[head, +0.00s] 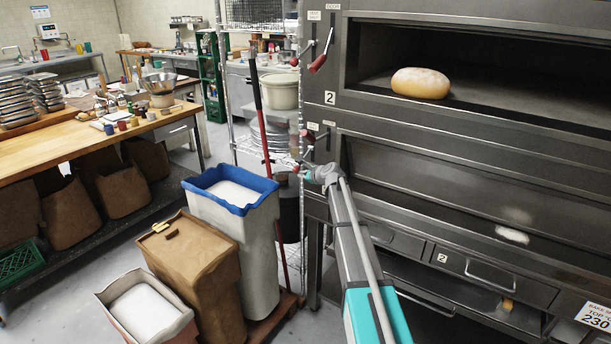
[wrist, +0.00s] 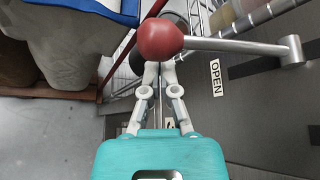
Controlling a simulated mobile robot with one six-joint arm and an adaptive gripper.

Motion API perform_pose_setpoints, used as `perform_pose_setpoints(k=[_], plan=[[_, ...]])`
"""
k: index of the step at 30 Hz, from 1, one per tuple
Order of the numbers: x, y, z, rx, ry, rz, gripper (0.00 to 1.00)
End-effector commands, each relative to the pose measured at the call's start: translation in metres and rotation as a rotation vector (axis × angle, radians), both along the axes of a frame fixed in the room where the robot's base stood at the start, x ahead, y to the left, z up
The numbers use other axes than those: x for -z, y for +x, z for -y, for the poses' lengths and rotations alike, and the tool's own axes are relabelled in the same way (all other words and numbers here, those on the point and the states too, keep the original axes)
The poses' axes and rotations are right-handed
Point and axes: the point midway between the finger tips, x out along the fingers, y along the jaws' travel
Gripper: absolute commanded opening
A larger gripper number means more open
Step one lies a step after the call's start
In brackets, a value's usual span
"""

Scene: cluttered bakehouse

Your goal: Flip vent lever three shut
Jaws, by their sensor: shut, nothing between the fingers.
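In the wrist view a vent lever is close up, with a round red knob (wrist: 160,39) on a bare metal rod (wrist: 235,45) running right to a pivot on the grey oven panel. An OPEN label (wrist: 216,77) is below the rod. My gripper (wrist: 157,72) is shut and empty, its fingertips at the knob's lower edge; I cannot tell whether they touch. In the head view my gripper (head: 302,170) is beside the oven's lower left panel, where a lower lever (head: 322,136) shows. The lever's number is not readable.
Upper levers with red handles (head: 318,63) hang on the panel above. A wire rack (head: 262,140) stands close left of the oven. A blue-rimmed white bin (head: 235,210) and a brown bin (head: 190,260) stand left of my arm. A loaf (head: 420,83) sits in the upper oven.

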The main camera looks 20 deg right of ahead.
Motion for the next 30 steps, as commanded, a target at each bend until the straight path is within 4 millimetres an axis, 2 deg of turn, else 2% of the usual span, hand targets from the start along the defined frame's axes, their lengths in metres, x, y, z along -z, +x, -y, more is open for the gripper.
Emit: perform_pose_setpoints(k=[4,17,30], plan=[[-0.006,-0.002,-0.003,0.0,0.0,0.0,0.0],[-0.006,-0.002,-0.004,0.0,0.0,0.0,0.0],[-0.01,-0.005,0.007,0.013,0.03,-0.027,0.0]])
